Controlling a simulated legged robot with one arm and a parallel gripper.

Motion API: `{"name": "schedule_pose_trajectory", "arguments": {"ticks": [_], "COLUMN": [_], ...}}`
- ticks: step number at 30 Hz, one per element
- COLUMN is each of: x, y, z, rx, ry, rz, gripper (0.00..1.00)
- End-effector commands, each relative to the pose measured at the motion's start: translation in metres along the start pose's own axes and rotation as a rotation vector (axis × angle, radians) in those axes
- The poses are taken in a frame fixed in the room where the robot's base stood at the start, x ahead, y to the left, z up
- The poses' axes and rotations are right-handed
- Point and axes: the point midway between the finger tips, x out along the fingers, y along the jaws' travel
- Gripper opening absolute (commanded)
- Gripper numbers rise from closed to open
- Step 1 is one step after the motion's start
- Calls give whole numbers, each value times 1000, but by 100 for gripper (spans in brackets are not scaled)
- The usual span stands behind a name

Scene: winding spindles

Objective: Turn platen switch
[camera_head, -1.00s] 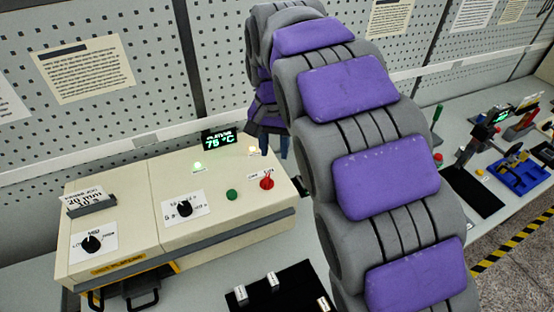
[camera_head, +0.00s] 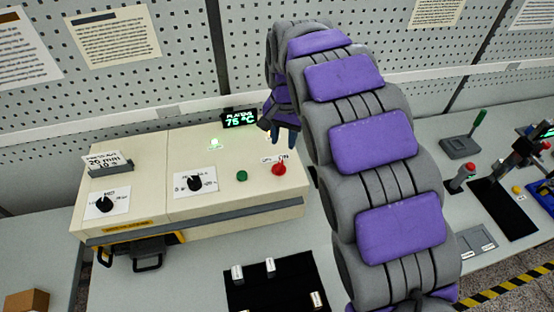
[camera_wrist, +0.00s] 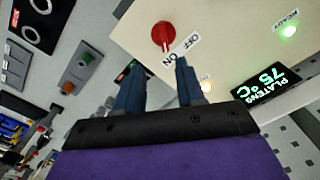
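The red platen switch (camera_head: 279,169) sits on the right end of the cream machine's (camera_head: 240,205) top, with OFF and ON labels behind it. It also shows in the wrist view (camera_wrist: 164,36), just beyond my fingertips. My gripper (camera_head: 284,137) hangs above the machine's back right part, behind the switch. In the wrist view its two blue fingers (camera_wrist: 156,77) are apart with nothing between them, and they do not touch the switch. The platen display (camera_head: 240,118) reads 75 °C in green, and a green lamp (camera_head: 215,143) glows beside it.
A green button (camera_head: 242,176) and two black dials (camera_head: 194,183) are on the machine. A black mat (camera_head: 275,285) with small labelled blocks lies in front. A red-topped button box (camera_head: 463,176) stands on the bench to the right. A perforated wall is behind.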

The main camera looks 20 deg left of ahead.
Motion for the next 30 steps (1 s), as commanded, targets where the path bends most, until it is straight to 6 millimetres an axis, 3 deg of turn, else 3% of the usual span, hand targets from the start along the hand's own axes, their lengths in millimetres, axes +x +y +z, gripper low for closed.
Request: {"name": "schedule_pose_trajectory", "arguments": {"ticks": [6, 12, 22, 27, 28, 30], "x": [52, 86, 97, 98, 99, 99], "y": [-18, -30, -10, -14, -16, -18], "z": [2, 2, 0, 0, 0, 1], "rx": [-2, -3, 0, -1, -2, -2], "ry": [-5, 1, 0, 1, 1, 2], "rz": [22, 28, 6, 13, 15, 18], "gripper": [38, 38, 38, 38, 42, 35]}}
